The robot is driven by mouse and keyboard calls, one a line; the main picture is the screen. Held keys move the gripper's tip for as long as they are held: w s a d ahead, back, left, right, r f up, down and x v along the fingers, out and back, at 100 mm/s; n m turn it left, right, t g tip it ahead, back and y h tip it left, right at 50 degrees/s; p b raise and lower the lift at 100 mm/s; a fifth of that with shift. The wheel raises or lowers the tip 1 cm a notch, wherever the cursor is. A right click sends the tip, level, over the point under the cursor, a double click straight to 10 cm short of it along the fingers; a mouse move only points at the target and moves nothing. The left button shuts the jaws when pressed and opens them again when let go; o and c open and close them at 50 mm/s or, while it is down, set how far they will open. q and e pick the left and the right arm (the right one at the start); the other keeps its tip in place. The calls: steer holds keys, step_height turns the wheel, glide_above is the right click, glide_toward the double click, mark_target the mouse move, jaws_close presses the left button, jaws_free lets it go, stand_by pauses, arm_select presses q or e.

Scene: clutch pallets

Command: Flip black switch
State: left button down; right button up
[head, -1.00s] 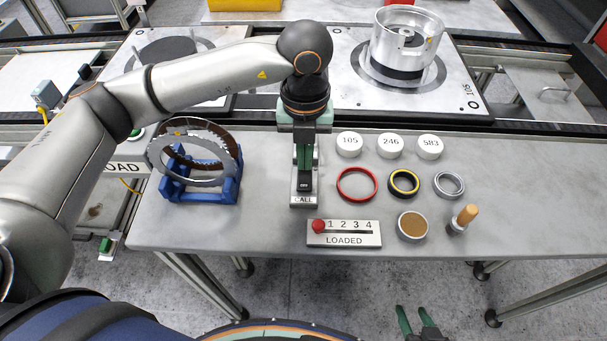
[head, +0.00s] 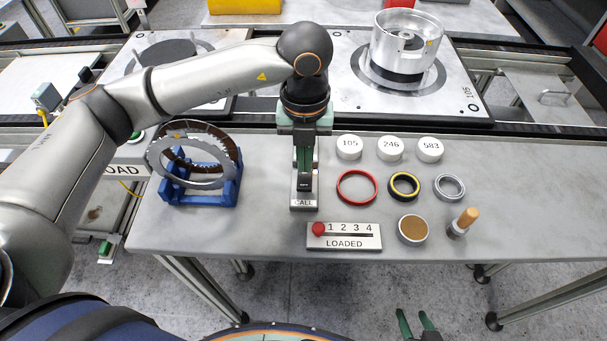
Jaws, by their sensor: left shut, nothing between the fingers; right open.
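The black switch sits on a light plate marked CALL (head: 304,203) at the middle of the table. My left gripper (head: 304,182) is shut and empty, pointing down over this plate. It hides most of the plate, and a black part shows at its fingertips. I cannot tell which way the switch is tipped, or whether the fingers touch it. My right gripper (head: 417,322) is open and empty at the bottom edge of the view, in front of the table.
A blue stand (head: 202,188) with metal rings is left of the plate. Red (head: 357,187), yellow-black (head: 404,186) and grey (head: 449,187) rings lie to the right, below white numbered discs (head: 390,149). A metal housing (head: 407,40) stands on a pallet behind.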

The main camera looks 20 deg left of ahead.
arm_select(q)
step_height(320, 180, up, 6)
steer(key=p, duration=0.3)
stand_by(0.3)
stand_by(0.4)
